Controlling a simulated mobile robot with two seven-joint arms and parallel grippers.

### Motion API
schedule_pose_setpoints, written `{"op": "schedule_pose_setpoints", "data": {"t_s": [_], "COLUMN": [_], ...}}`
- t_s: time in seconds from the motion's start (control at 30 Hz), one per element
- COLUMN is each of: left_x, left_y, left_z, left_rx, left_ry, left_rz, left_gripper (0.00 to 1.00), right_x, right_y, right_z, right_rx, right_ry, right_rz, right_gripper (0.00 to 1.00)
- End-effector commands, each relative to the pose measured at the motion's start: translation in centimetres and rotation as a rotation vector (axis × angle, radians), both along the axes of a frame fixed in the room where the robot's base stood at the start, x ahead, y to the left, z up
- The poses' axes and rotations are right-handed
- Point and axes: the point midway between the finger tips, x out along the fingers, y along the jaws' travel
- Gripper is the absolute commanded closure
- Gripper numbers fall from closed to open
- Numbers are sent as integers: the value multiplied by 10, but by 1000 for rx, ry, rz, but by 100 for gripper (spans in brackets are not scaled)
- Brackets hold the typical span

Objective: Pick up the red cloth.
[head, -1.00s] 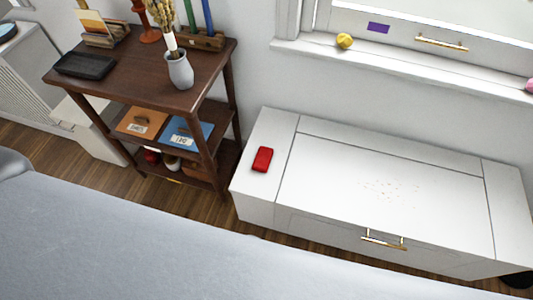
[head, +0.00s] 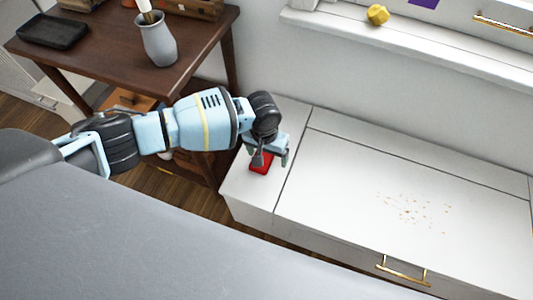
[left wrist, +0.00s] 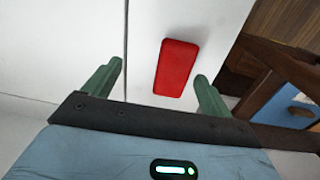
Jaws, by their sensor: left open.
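The red cloth (head: 261,164) is a small folded red block lying on the left end of the white chest's top (head: 330,182). In the head view my left gripper (head: 271,158) is over it and hides part of it. In the left wrist view the cloth (left wrist: 176,68) lies ahead of the two green fingers, nearer the right one. The left gripper (left wrist: 158,85) is open, with nothing between its fingers. I cannot tell how high the fingers are above the cloth. My right gripper is not in view.
A brown wooden shelf table (head: 110,50) with a grey vase (head: 158,40) and a black tray (head: 53,31) stands left of the chest. Crumbs (head: 415,210) lie on the chest lid, which has a gold handle (head: 403,271). A yellow object (head: 377,14) sits on the windowsill.

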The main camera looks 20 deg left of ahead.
Motion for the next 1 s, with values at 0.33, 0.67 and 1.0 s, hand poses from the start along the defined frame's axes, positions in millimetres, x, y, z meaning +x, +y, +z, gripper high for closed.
{"op": "schedule_pose_setpoints", "data": {"t_s": [0.33, 0.67, 1.0], "left_x": [20, 19, 14], "left_y": [21, 20, 22], "left_z": [12, -14, -40], "left_rx": [63, 61, 62], "left_ry": [7, 6, 7], "left_rz": [45, 44, 42], "left_gripper": [15, 15, 15], "right_x": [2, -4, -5], "right_y": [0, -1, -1], "right_z": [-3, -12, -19], "right_rx": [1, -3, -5], "right_ry": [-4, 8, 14], "right_rz": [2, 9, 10], "right_gripper": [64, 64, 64]}}
